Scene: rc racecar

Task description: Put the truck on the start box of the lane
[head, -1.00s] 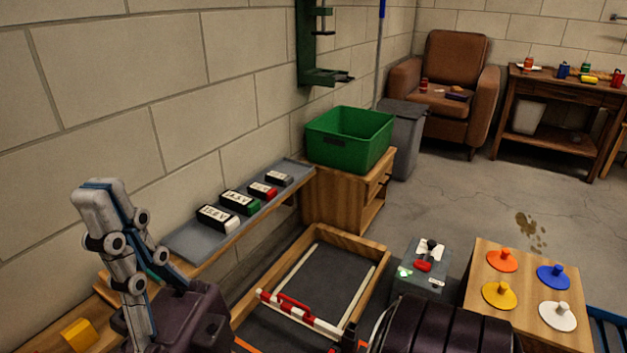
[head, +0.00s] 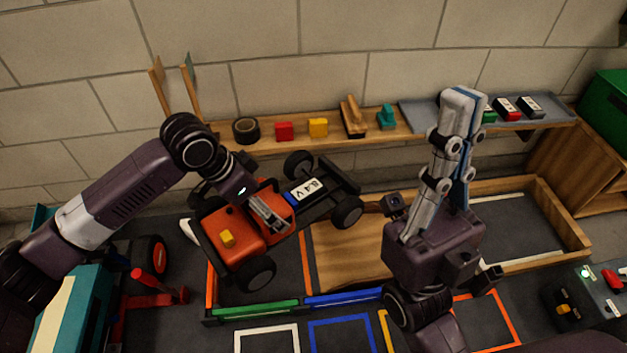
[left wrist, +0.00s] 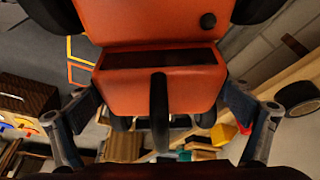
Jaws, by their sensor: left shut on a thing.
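The truck (head: 235,238), with an orange body, black chassis and black wheels, is tilted in the air in the head view. My left gripper (head: 266,212) is shut on it from above. The left wrist view shows the orange body (left wrist: 150,85) between the two fingers. A white-labelled block (head: 306,189) sits on the chassis. Below the truck is a dark lane section with orange side lines (head: 307,262); the truck hides part of it. I cannot tell which marking is the start box. My right gripper (head: 462,98) points up right of the truck, seen side-on, apparently empty.
A wooden ramp (head: 350,258) adjoins the orange-lined section. Green (head: 255,308) and blue (head: 342,298) bars edge the lane front. Coloured outlined squares, one white (head: 266,329), lie before it. A wall shelf (head: 225,140) holds small items. A red jack (head: 150,290) stands at left.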

